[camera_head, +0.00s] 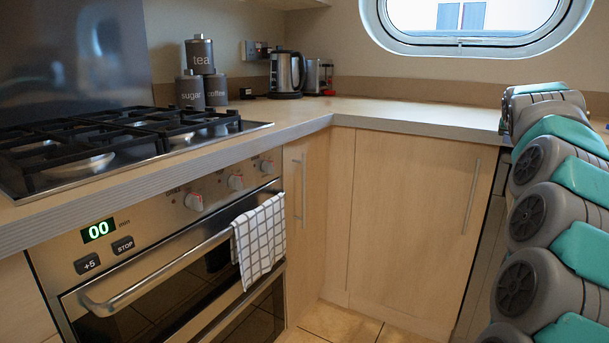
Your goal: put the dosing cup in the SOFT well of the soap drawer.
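I see no dosing cup, soap drawer or SOFT well in this view. My gripper does not show. Only grey and teal links of my arm fill the right edge, and they hide part of the worktop and cabinets behind them.
A gas hob (120,142) sits above a steel oven (150,270) with a checked towel (259,240) on its handle. Canisters (203,80) and a kettle (286,73) stand at the back. The worktop (410,116) under the oval porthole (470,20) is clear. Tiled floor (342,324) shows below.

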